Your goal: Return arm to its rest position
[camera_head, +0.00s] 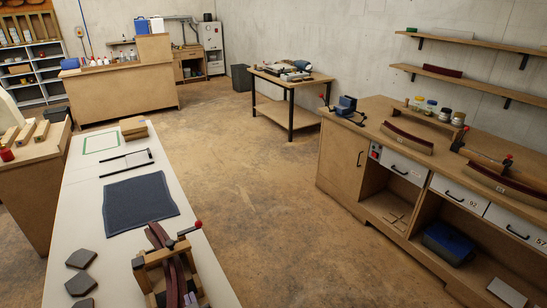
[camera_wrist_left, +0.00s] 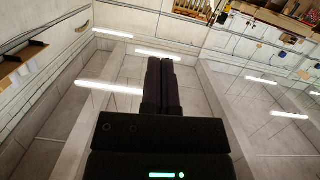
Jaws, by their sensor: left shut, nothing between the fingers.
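My left gripper (camera_wrist_left: 160,62) shows in the left wrist view. Its two dark fingers lie side by side with no gap and nothing between them. It is held in open space, with pale grey panels and bright light strips behind it. I cannot make out either gripper in the head view. In the head view, a wooden bending form (camera_head: 152,278) stands at the near end of the white bench. Dark red curved strips (camera_head: 168,258) sit in it, beside a clamp with a red handle (camera_head: 198,225). No gripper touches them there.
The white bench (camera_head: 205,255) carries a dark cloth mat (camera_head: 138,203) and several dark flat pieces (camera_head: 82,258). A long wooden cabinet (camera_head: 345,160) stands at the right, with curved parts (camera_head: 407,138) on top. A small table (camera_head: 290,105) stands behind. The floor (camera_head: 255,190) between is clear.

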